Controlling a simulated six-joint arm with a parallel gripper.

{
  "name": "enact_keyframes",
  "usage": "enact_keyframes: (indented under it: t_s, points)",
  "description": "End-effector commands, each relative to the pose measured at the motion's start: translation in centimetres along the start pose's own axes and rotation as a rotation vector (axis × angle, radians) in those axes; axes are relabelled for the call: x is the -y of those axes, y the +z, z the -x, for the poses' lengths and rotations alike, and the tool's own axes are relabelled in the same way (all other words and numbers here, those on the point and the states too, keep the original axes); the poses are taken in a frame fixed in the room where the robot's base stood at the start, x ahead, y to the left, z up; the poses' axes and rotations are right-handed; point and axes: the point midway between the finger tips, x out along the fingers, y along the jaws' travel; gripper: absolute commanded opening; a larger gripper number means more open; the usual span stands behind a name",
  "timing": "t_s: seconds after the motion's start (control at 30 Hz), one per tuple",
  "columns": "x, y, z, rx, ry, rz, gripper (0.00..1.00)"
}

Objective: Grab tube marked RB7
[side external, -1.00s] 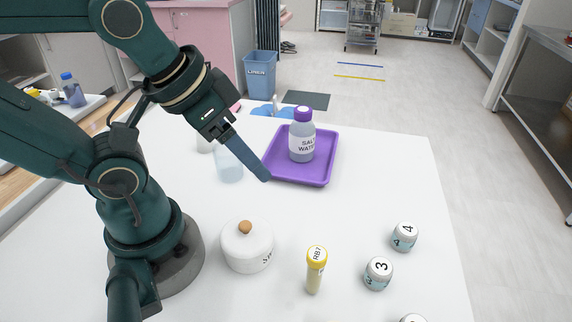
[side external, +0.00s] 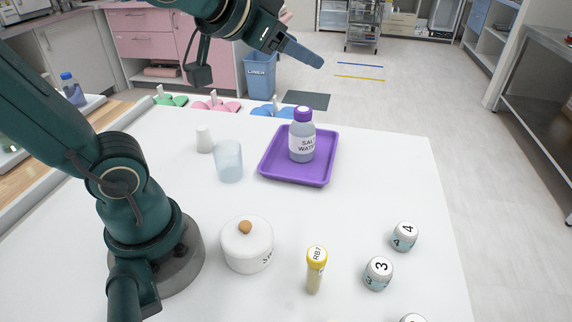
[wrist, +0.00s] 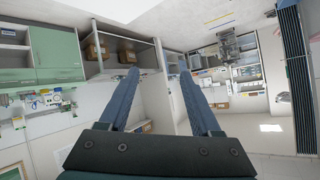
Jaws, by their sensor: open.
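The tube marked RB7 (side external: 315,275) stands upright on the white table near the front in the side view. It has a yellow cap with the RB7 label and a pale yellow body. My gripper (side external: 318,62) is raised high at the back of the table, far from the tube, pointing right. In the wrist view my gripper (wrist: 160,78) shows its two fingers apart with nothing between them, facing the room's shelves and cabinets. The tube does not show in the wrist view.
Left of the tube is a white lidded jar (side external: 247,250); right are jars marked 3 (side external: 378,274) and 4 (side external: 404,237). Behind are a purple tray (side external: 322,178) with a salt water bottle (side external: 302,143), and a translucent cup (side external: 229,162). The table middle is clear.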

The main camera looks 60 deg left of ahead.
Motion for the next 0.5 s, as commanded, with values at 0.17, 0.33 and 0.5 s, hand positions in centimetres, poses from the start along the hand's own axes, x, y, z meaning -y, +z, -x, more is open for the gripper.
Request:
enact_keyframes:
  t_s: [0.17,0.33,0.5]
  points:
    - [-1.0,-6.1,-2.2,-0.298,0.034,-0.139,0.65]
    - [-5.6,-9.5,-2.5,-0.535,0.229,-0.301,0.65]
    - [-11.8,-8.5,-1.4,-0.664,0.561,-0.456,0.65]
